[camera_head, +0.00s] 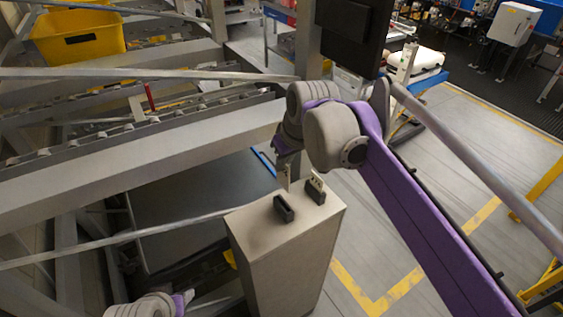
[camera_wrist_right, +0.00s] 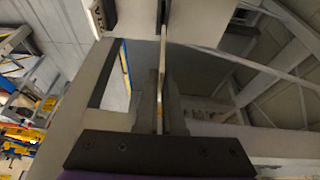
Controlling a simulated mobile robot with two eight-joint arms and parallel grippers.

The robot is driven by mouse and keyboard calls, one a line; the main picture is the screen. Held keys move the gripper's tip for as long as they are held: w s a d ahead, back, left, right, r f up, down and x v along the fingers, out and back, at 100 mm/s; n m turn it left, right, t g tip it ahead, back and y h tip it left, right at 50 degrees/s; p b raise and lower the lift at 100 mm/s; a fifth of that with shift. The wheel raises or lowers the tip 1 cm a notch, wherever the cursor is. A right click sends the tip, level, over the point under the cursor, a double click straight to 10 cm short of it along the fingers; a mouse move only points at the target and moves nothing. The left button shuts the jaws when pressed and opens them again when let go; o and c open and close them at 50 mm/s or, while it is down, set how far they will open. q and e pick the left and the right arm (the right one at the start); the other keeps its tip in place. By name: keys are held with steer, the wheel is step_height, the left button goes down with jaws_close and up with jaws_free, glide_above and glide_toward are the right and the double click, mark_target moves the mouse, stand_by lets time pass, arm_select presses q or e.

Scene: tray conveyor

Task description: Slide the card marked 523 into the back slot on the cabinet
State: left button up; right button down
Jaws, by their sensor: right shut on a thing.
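My right gripper (camera_head: 285,160) is shut on a thin pale card (camera_head: 284,178) above the grey cabinet (camera_head: 280,262). In the right wrist view the card (camera_wrist_right: 162,70) shows edge-on between the fingers (camera_wrist_right: 160,110), in line with a dark slot (camera_wrist_right: 163,12). The cabinet top has two black slot holders. The nearer holder (camera_head: 284,209) is just below the held card and looks empty. The other holder (camera_head: 316,192), to the right, has a pale card (camera_head: 318,180) standing in it. I cannot read the number on the held card. Only part of my left arm shows, at the lower left.
A conveyor frame with grey beams (camera_head: 120,175) fills the left side. A yellow crate (camera_head: 78,36) stands at the upper left. A dark screen (camera_head: 352,35) is behind my right arm. Open floor with yellow lines (camera_head: 385,295) lies right of the cabinet.

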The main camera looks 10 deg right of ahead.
mark_target(285, 177)
steer(key=shift+s+d+f, duration=0.1)
steer(key=shift+f, duration=0.55)
steer(key=shift+f+b, duration=0.95)
steer(key=shift+f, duration=0.6)
arm_select(q)
steer(key=shift+s+f+b, duration=0.1)
steer(key=shift+s+f, duration=0.2)
steer(key=shift+f, duration=0.35)
steer(key=shift+s+f+b, duration=0.1)
steer(key=shift+s+f, duration=0.25)
steer(key=shift+f, duration=0.25)
steer(key=shift+s+f+b, duration=0.1)
steer(key=shift+s+f, duration=0.2)
steer(key=shift+f, duration=0.35)
arm_select(e)
steer(key=shift+f, duration=0.75)
arm_select(q)
steer(key=shift+w+r, duration=0.2)
steer(key=shift+r, duration=0.15)
steer(key=shift+s+f+g+b, duration=0.1)
steer(key=shift+s+f+b, duration=0.2)
steer(key=shift+f, duration=0.3)
steer(key=shift+s+f+g+b, duration=0.15)
steer(key=shift+f+b, duration=0.2)
steer(key=shift+f, duration=0.2)
steer(key=shift+s+f+g+b, duration=0.1)
steer(key=shift+s+f+b, duration=0.2)
steer(key=shift+f, duration=0.3)
arm_select(e)
steer(key=shift+f, duration=2.6)
